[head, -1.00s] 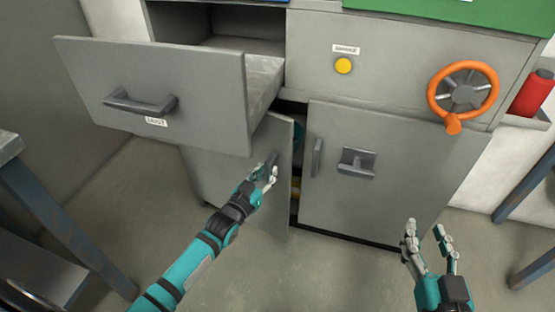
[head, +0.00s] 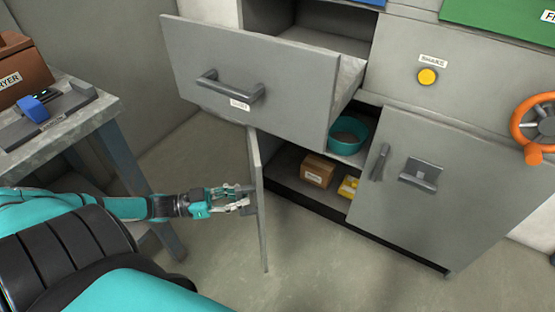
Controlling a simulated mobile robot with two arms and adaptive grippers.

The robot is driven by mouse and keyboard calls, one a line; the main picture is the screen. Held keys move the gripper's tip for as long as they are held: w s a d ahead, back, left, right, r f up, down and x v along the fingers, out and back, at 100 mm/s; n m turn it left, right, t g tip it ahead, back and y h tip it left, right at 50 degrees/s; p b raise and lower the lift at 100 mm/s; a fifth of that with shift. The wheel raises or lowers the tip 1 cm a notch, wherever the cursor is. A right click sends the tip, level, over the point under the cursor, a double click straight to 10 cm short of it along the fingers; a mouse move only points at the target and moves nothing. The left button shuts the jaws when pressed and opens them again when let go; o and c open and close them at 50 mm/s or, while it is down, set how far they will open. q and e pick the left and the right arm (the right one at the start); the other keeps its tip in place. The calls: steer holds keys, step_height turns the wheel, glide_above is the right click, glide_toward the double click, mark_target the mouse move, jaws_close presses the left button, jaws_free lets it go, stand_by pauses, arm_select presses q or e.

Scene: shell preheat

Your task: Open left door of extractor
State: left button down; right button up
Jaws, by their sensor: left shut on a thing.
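The extractor is a grey cabinet. Its left door (head: 261,205) stands swung wide open, seen nearly edge-on, below a pulled-out drawer (head: 250,85). My left gripper (head: 247,197) is shut on the left door's handle, at the outer side of the door; the handle is mostly hidden by the fingers. The right door (head: 405,185) is closed. The lower compartment shows a teal bowl (head: 347,137), a brown box (head: 317,170) and a yellow item (head: 348,187). My right gripper is out of view.
A bench (head: 95,112) with a blue-handled device (head: 33,108) and a brown box marked "YER" (head: 20,68) stands at the left, close to my left arm. An orange valve wheel (head: 537,125) and yellow button (head: 427,77) are at the right. Floor before the cabinet is clear.

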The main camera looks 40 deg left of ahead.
arm_select(q)
steer(key=w+a+v, duration=0.2)
steer(key=v, duration=1)
steer(key=shift+a, duration=0.15)
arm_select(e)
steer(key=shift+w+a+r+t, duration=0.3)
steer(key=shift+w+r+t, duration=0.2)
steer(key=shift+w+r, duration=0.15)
arm_select(q)
steer(key=c, duration=2)
jaws_free()
steer(key=shift+s+f, duration=0.1)
steer(key=shift+s, duration=0.05)
steer(key=o, duration=0.7)
steer(key=shift+a, duration=0.1)
steer(key=v, duration=1.2)
